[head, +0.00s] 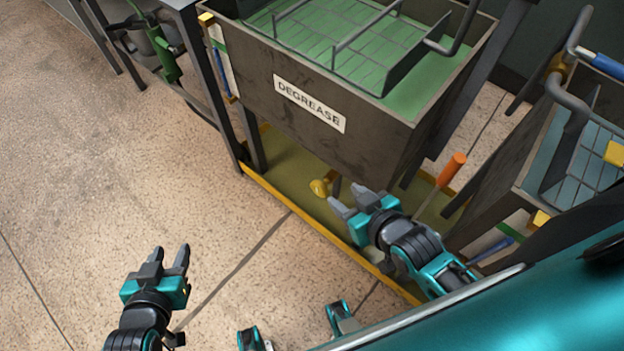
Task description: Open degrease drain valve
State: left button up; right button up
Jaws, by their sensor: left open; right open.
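The degrease tank (360,135) is a dark metal box with a white DEGREASE label (310,103), at the upper middle of the head view. Below its front edge is a brass-yellow fitting (321,188) with a short stub. An orange handle (453,169) on a thin grey rod slants up to the right of my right gripper. I cannot tell which of these is the drain valve's lever. My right gripper (351,202) is open and empty, its fingers pointing toward the brass fitting, close to it in the picture. My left gripper (170,260) is open and empty over bare floor at the lower left.
The tank holds green liquid and a wire rack (345,45). A yellow-edged drip tray (300,222) lies beneath it. Another tank (500,190) with bluish contents and a blue-handled rack stands at the right. A green valve-like part (163,55) is at the upper left. The left floor is clear.

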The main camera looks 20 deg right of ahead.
aim_at(320, 188)
jog(key=i+j, duration=1.4)
jog(key=i+j+z, duration=0.2)
jog(key=z, duration=0.2)
jog(key=i+j+z, duration=0.1)
jog(key=j+z, duration=0.35)
jog(key=z, duration=1.3)
